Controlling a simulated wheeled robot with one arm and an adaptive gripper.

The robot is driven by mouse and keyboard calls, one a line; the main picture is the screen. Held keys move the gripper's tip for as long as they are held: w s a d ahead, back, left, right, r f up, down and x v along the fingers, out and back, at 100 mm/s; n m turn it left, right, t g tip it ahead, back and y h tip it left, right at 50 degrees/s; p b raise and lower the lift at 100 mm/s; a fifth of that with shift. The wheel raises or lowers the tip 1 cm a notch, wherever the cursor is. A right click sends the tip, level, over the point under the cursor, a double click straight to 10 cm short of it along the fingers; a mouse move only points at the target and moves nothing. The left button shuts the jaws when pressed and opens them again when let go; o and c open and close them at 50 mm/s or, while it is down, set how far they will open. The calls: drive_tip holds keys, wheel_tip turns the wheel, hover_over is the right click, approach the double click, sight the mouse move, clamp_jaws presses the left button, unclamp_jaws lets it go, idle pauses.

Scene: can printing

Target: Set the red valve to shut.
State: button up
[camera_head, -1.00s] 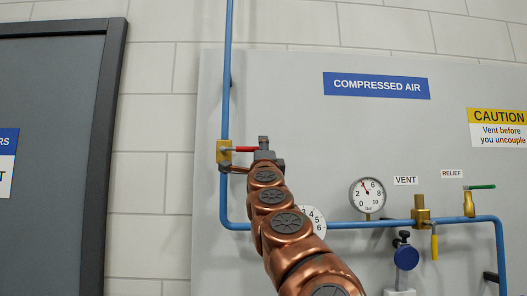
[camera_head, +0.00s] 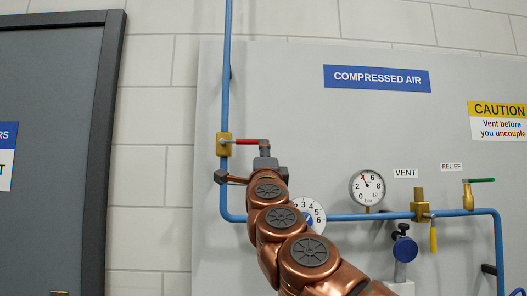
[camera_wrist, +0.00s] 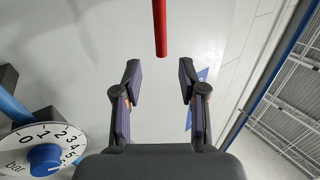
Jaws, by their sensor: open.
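The red valve has a brass body (camera_head: 223,145) on the blue vertical pipe at the left of the panel. Its red handle (camera_head: 249,142) lies level, pointing right, across the pipe. My gripper (camera_head: 264,153) is just below the handle's right end, seen from behind. In the wrist view the handle (camera_wrist: 160,28) comes down from the top edge, in line with the gap between the fingers. Both fingers of my gripper (camera_wrist: 160,82) are open and empty, with the handle's end a little beyond the tips. The wrist view does not show the valve body.
A white dial (camera_head: 317,213) with a blue knob (camera_wrist: 45,158) is close by, partly behind my arm. A grey door (camera_head: 55,150) is left.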

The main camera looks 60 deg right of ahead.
drive_tip(key=shift+v, duration=2.3)
drive_tip(key=shift+a, duration=0.1)
